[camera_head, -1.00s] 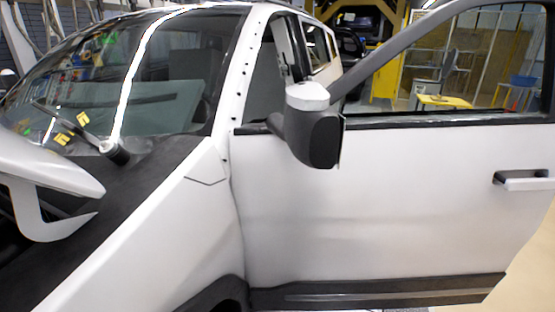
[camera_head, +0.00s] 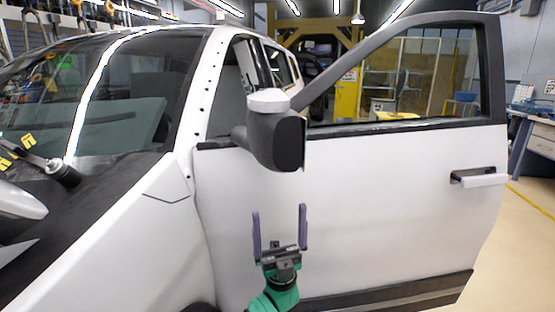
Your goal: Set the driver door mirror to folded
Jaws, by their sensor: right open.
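The driver door mirror (camera_head: 274,132) is a dark grey housing with a white cap, mounted at the front corner of the door window. It sticks out from the white door (camera_head: 400,190), which stands open. My right gripper (camera_head: 279,210) is below the mirror, in front of the door panel. Its two purple fingers point up and are spread wide with nothing between them. They are apart from the mirror in the picture. My left gripper is not in view.
The white fender (camera_head: 120,230) and windshield (camera_head: 110,100) are on the left. A door handle (camera_head: 480,178) is on the right of the door. A blue workbench (camera_head: 535,140) stands at the far right, with open floor before it.

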